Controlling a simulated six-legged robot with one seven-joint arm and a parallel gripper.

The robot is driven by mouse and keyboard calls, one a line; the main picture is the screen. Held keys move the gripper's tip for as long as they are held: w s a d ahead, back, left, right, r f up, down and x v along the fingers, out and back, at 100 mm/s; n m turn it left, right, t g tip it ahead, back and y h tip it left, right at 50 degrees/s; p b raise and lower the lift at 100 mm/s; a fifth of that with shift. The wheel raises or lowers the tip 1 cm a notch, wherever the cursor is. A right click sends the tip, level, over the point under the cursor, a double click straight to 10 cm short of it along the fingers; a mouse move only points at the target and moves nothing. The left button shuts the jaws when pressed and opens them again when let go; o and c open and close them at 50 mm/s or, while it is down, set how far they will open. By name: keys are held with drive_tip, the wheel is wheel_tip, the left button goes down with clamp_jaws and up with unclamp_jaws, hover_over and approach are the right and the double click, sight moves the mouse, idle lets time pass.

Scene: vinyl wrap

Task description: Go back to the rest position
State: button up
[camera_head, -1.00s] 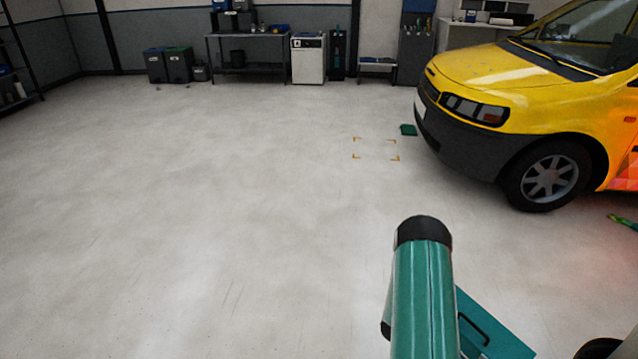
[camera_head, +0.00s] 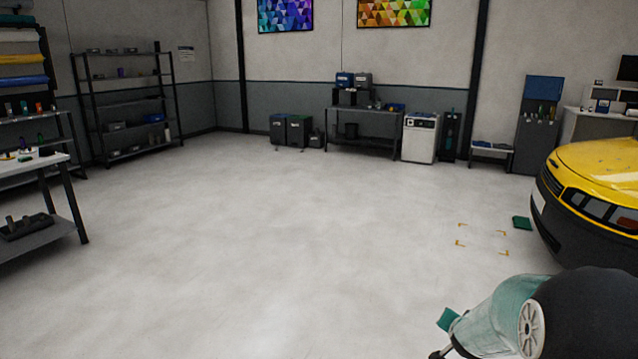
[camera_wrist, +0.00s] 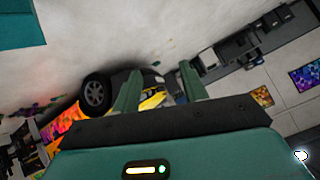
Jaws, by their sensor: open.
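My gripper (camera_wrist: 160,92) shows in the wrist view as two upright green fingers on a dark bar, set well apart. Nothing is held between them. Behind the fingers, the room appears tilted, with part of the yellow car beyond the gap. In the head view my arm fills the lower right corner, with a pale green link and a large dark joint. My gripper's fingers cannot be made out in the head view.
A yellow car (camera_head: 600,168) stands at the right. Orange corner marks (camera_head: 483,240) and a small green object (camera_head: 522,223) lie on the floor beside it. A white-topped table (camera_head: 32,165) stands at the left, shelves (camera_head: 125,98) and a workbench (camera_head: 364,112) behind. The middle floor is clear.

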drive_tip(key=s+a+r+n+g+y, duration=0.1)
drive_tip(key=s+a+r+n+y, duration=0.3)
drive_tip(key=s+a+r, duration=0.95)
drive_tip(key=s+a+r+n+g, duration=0.1)
drive_tip(key=s+a+n, duration=0.1)
drive_tip(key=s, duration=0.6)
drive_tip(key=s+a+r+n+g, duration=0.1)
drive_tip(key=s+a+r+n, duration=0.1)
drive_tip(key=s, duration=0.6)
drive_tip(key=shift+s+a+n+g, duration=0.2)
drive_tip(key=shift+a+n+g, duration=0.3)
drive_tip(key=shift+a, duration=0.6)
drive_tip(key=shift+c, duration=0.7)
drive_tip(key=shift+d, duration=0.15)
